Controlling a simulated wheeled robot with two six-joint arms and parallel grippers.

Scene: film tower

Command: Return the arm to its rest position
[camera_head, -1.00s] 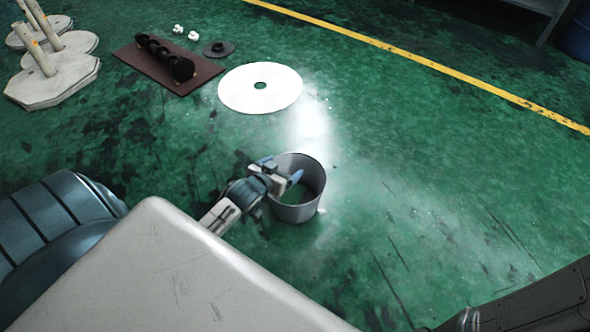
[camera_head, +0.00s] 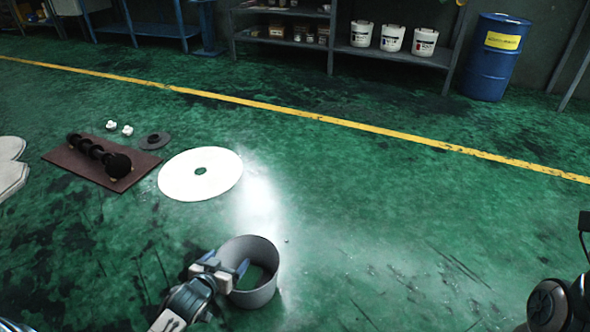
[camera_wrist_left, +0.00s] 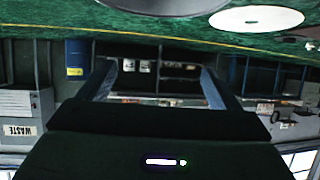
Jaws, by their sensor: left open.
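My left gripper (camera_head: 235,274) is open and overlaps the left side of a grey open cylinder (camera_head: 264,292) standing on the floor. I cannot tell whether it touches the rim. In the left wrist view, which is upside down, its two fingers (camera_wrist_left: 160,82) are wide apart with nothing between them. The cylinder (camera_wrist_left: 155,6) shows at the top edge there. Of my right arm only dark parts show at the right edge of the head view; its gripper is out of sight.
A white disc (camera_head: 226,172) lies flat beyond the cylinder. A brown board (camera_head: 60,163) with a black roller, small white pieces (camera_head: 112,126) and a dark ring (camera_head: 155,141) are farther left. Shelves with white buckets (camera_head: 393,38) and a blue drum (camera_head: 489,75) stand behind the yellow line.

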